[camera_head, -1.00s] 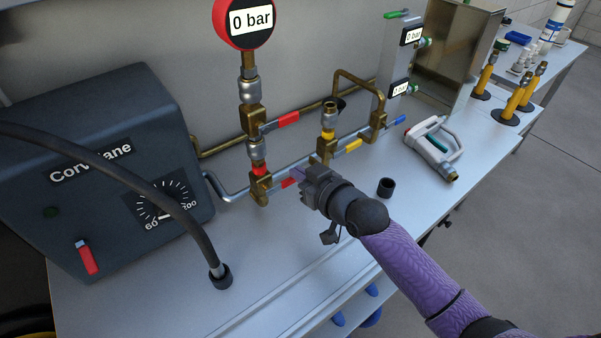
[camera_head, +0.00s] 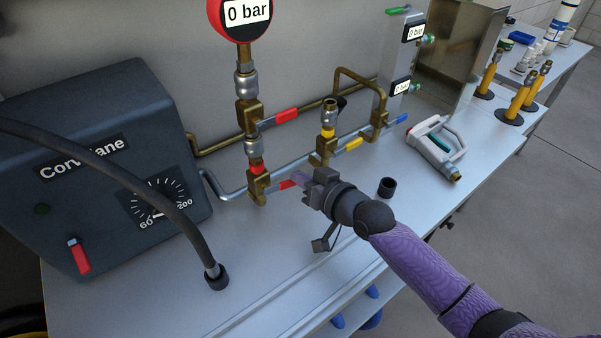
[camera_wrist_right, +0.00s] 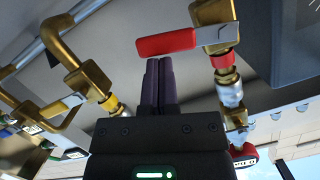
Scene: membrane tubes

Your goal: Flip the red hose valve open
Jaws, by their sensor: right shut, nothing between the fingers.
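The red hose valve is the lower brass valve (camera_head: 258,188) with a red ring on the fitting above it. Its red lever (camera_head: 287,185) points right along the pipe. In the right wrist view the red lever (camera_wrist_right: 165,43) lies crosswise just beyond my fingertips, beside the brass valve body (camera_wrist_right: 212,12). My right gripper (camera_head: 303,181) is shut and empty at the lever's free end. Its two dark fingers also show pressed together in the right wrist view (camera_wrist_right: 160,63); I cannot tell whether they touch the lever. My left gripper is not in view.
A second red-levered valve (camera_head: 287,115) sits above, under the 0 bar gauge (camera_head: 240,14). A yellow-levered valve (camera_head: 327,148) stands to the right. A black hose (camera_head: 180,210) crosses the dark box (camera_head: 100,185) at left. The front bench top is mostly clear.

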